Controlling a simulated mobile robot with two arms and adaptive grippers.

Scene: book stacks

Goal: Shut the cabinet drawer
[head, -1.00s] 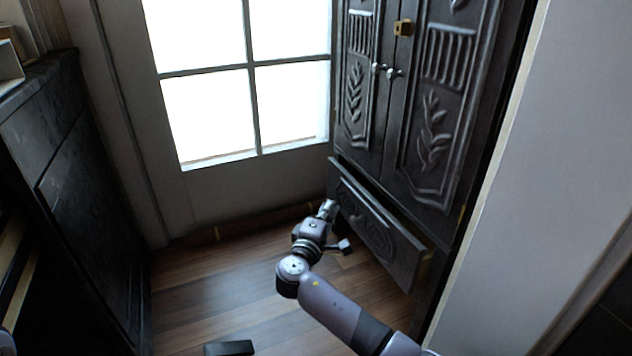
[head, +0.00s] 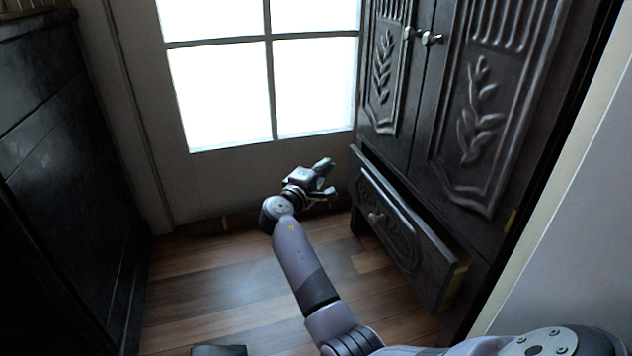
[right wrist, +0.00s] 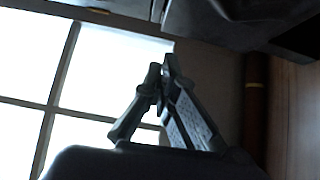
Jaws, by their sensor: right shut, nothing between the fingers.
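The dark carved cabinet (head: 480,130) stands at the right in the head view. Its bottom drawer (head: 405,240) is pulled out, with a gap behind the top edge of its front. The drawer's small round knob (head: 376,217) faces the room. My right gripper (head: 331,178) is beside the drawer's far left end, apart from it. In the right wrist view its fingers (right wrist: 163,75) meet at the tips with nothing between them. A dark part of the cabinet (right wrist: 220,12) shows along the top of that view. My left gripper is not in view.
A bright window (head: 225,90) is behind my right gripper. A dark piece of furniture (head: 60,190) lines the left side. The wood floor (head: 220,275) between is mostly clear, with a dark flat object (head: 218,351) at the bottom edge. A pale wall (head: 590,230) is at the right.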

